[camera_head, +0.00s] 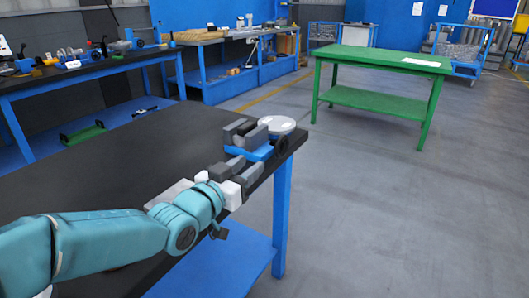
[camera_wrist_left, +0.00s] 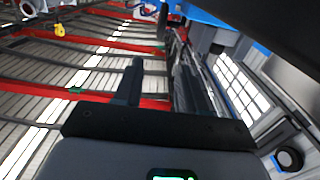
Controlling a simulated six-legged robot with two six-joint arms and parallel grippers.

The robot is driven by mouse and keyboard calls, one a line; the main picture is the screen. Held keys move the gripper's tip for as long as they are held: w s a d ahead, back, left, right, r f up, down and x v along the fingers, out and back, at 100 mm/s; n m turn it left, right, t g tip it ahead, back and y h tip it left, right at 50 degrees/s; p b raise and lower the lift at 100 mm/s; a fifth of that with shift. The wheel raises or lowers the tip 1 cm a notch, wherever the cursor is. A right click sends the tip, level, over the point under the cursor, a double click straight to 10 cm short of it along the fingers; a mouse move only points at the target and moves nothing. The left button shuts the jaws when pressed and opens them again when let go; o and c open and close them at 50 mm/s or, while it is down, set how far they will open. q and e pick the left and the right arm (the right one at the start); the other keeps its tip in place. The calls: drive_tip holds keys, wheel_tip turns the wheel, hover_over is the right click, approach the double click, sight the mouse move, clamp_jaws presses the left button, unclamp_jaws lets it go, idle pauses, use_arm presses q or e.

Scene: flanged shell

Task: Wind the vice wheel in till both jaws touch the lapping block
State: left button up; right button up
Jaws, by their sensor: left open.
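Which of these are jaws and which is the lapping block is hard to tell at this size. A dark round part, apparently the vice wheel (camera_head: 281,146), shows at its right end. My left gripper (camera_head: 238,170) is open and empty just in front of the vice, its dark fingers apart. In the left wrist view its fingers (camera_wrist_left: 160,75) stand apart with nothing seen between them. My right gripper is not in view.
The black bench top (camera_head: 130,160) is mostly clear to the left. A green table (camera_head: 385,62) stands farther off across open grey floor.

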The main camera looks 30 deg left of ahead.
sight(278, 141)
use_arm(q)
drive_tip(key=w, duration=0.5)
drive_tip(key=w+d, duration=0.1)
drive_tip(key=w, duration=0.4)
drive_tip(key=w+b, duration=0.1)
drive_tip(key=w, duration=0.5)
drive_tip(key=shift+d+r, duration=0.1)
drive_tip(key=shift+d, duration=0.2)
clamp_jaws()
